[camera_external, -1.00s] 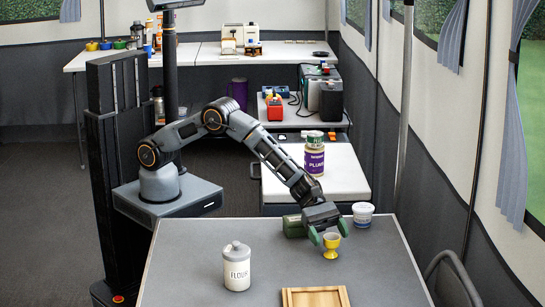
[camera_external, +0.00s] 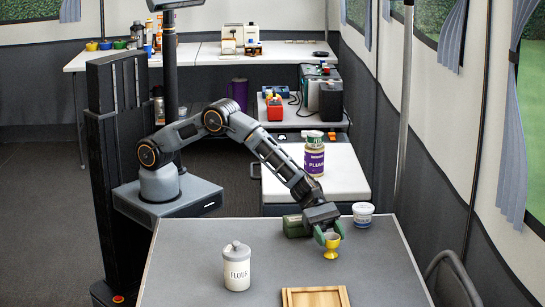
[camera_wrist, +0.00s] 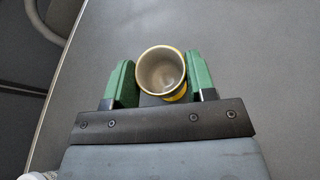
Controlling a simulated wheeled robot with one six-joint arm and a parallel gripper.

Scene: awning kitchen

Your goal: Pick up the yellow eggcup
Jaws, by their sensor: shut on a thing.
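The yellow eggcup (camera_external: 331,250) stands upright on the grey table (camera_external: 190,265), near its back right part. My gripper (camera_external: 330,235) reaches down to it from behind, with green fingers around its cup. In the wrist view the eggcup (camera_wrist: 161,72) is seen from above, with a pale, empty inside. There my gripper (camera_wrist: 160,80) has one green finger on each side of it, shut on it. The foot of the eggcup looks to be on the table or very close to it.
A white tub with a blue label (camera_external: 363,214) stands just right of my gripper. A green box (camera_external: 295,226) lies to its left. A white flour jar (camera_external: 236,266) and a wooden tray (camera_external: 315,292) are nearer the front. The table's right front is clear.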

